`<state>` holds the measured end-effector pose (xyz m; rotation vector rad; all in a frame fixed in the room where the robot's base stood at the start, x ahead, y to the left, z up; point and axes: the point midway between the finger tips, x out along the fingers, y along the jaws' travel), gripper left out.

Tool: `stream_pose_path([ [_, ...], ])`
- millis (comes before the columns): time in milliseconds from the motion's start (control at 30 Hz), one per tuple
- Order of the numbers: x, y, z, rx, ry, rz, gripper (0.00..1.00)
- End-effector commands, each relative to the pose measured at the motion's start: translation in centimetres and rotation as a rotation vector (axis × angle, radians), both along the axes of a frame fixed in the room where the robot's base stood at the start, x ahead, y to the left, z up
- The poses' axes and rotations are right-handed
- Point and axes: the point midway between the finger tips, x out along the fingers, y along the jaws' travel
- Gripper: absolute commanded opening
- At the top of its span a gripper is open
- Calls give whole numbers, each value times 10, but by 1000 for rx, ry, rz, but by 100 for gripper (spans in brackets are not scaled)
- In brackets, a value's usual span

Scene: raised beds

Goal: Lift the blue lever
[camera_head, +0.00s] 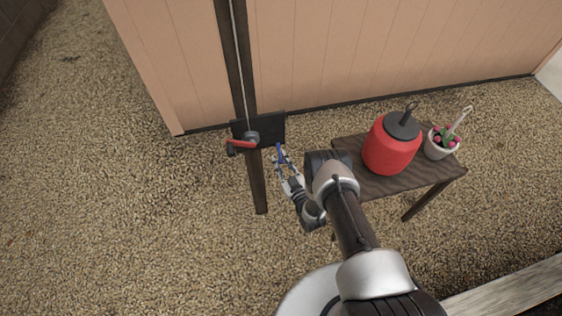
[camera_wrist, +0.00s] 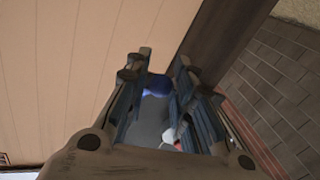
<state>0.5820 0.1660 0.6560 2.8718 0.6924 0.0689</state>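The blue lever (camera_head: 281,154) sticks out from a dark plate (camera_head: 270,126) on the post, to the right of a red lever (camera_head: 241,143). My gripper (camera_head: 284,163) is at the blue lever, with its fingers on either side of it. In the wrist view the rounded blue end (camera_wrist: 158,85) lies between the two fingers of my gripper (camera_wrist: 160,68). The fingers stand apart and look open; firm contact with the lever cannot be made out. The fingers partly hide the lever and plate.
A dark post (camera_head: 258,185) carries the plate before a tan panelled wall (camera_head: 330,50). To the right, a wooden table (camera_head: 398,182) holds a red container (camera_head: 391,147) and a flower pot (camera_head: 440,147). Gravel ground on the left is free.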

Motion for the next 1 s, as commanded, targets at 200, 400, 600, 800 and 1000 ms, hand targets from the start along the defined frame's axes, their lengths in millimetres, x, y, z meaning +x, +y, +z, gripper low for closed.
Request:
stream_pose_path([
  [200,-1,1,-1,-1,2,5,4],
  [400,-2,2,-1,-1,2,7,0],
  [600,-2,3,-1,-1,2,9,0],
  [800,-3,3,0,-6,16,10,0],
  [1000,-7,2,7,-27,86,11,0],
])
